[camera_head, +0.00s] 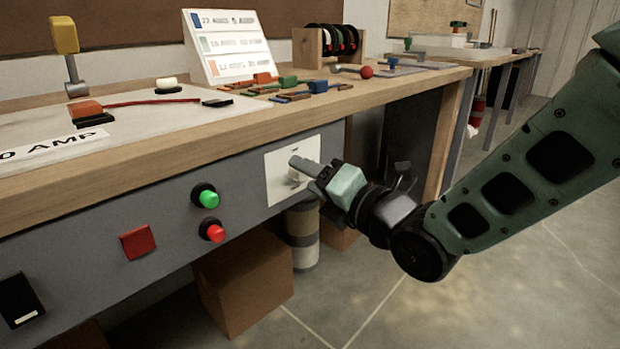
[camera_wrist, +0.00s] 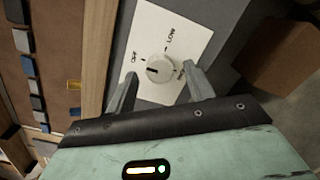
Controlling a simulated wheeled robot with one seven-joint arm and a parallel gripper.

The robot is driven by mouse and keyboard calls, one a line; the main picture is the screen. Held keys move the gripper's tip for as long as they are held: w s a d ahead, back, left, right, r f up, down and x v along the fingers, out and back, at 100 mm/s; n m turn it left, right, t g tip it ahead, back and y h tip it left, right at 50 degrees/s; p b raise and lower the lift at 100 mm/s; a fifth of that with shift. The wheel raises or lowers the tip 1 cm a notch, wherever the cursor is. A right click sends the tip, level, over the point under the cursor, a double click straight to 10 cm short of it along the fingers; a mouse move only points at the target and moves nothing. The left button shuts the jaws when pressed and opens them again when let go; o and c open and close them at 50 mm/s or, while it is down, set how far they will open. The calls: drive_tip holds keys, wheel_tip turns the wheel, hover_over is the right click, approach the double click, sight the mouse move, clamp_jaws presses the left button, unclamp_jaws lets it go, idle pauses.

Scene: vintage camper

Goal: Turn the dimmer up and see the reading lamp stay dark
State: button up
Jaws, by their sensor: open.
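The dimmer is a round white knob (camera_wrist: 158,68) on a white plate (camera_wrist: 186,33) in the wrist view. Its plate (camera_head: 283,187) shows on the bench's grey front panel in the head view, where my gripper mostly hides the knob. The plate reads OFF and LOW; a third label is partly hidden by a finger. The knob's dark mark lies on its left side, toward the OFF side. My gripper (camera_wrist: 160,80) is open, with one finger on each side of the knob; I cannot tell whether they touch it. I cannot identify a reading lamp.
On the same panel are a green button (camera_head: 208,198), a red button (camera_head: 215,233) and a red square (camera_head: 137,242). A cardboard box (camera_head: 243,285) stands below. The wooden bench edge (camera_head: 200,147) overhangs above my gripper. Open floor lies to the right.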

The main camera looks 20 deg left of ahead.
drive_tip(key=shift+w+a, duration=0.15)
drive_tip(key=shift+a, duration=0.15)
drive_tip(key=c, duration=1)
drive_tip(key=shift+o, duration=0.2)
